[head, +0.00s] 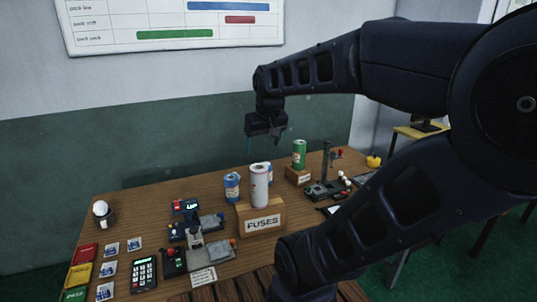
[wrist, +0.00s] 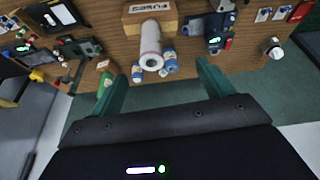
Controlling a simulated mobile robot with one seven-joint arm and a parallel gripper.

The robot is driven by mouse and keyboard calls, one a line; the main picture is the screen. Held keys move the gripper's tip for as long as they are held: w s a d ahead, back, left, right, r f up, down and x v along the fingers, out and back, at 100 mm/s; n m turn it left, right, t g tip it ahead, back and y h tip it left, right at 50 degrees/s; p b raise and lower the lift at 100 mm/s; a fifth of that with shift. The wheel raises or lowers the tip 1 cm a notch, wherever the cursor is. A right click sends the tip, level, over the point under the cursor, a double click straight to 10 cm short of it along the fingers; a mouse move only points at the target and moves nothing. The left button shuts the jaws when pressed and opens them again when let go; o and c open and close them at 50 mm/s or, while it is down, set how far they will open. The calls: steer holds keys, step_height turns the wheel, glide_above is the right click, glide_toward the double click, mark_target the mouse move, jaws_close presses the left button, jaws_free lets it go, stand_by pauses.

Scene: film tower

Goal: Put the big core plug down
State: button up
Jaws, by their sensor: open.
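My gripper (head: 263,139) is open and empty, raised above the back of the table. Its two teal fingers also show spread apart in the wrist view (wrist: 161,72), with nothing between them. I cannot pick out the big core plug for certain. A white roll (head: 260,186) stands upright at the wooden block marked FUSES (head: 262,219); it also shows in the wrist view (wrist: 151,42). Blue-and-white cans (head: 232,187) stand close around it. A green can (head: 299,154) stands at a small wooden block to the right, and shows beside the left finger in the wrist view (wrist: 105,84).
On the wooden table (head: 135,207), devices with levers (head: 195,235) stand at front left. A keypad (head: 144,274), small cards and colored trays (head: 80,273) lie at far left, near a cup with a white ball (head: 103,213). A stand (head: 326,175) is at right.

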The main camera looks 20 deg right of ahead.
steer(key=shift+m, duration=0.4)
steer(key=s, duration=0.1)
steer(key=s+f, duration=0.1)
steer(key=s, duration=0.2)
steer(key=shift+s+f, duration=0.25)
steer(key=shift+f, duration=0.1)
